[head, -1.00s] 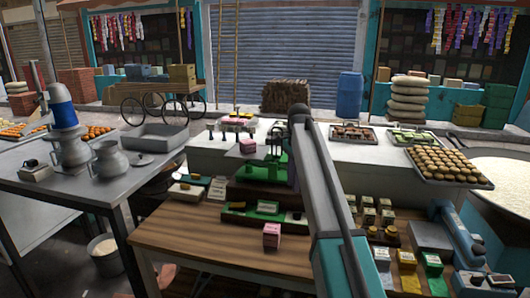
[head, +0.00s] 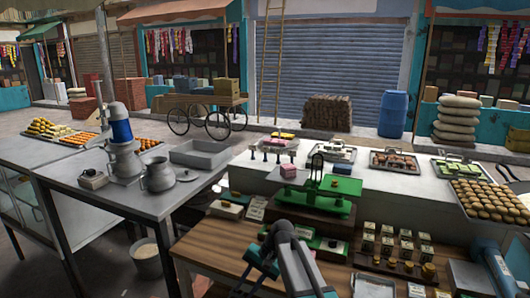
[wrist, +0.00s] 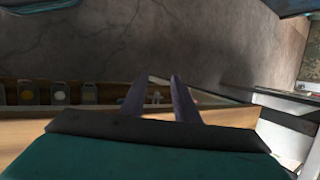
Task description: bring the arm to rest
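My arm (head: 285,250) is folded low over the front of the wooden table in the head view. A teal part of it bends down to the left, and I cannot make out the fingers there. In the wrist view my gripper (wrist: 158,78) shows two dark fingers standing apart with nothing held between them. The fingers are above the edge of a wooden surface (wrist: 25,132), with grey ground beyond.
Small boxes (head: 385,240) and weights are close on the right. A metal table (head: 95,195) with milk cans stands left. Dark paving lies between the tables.

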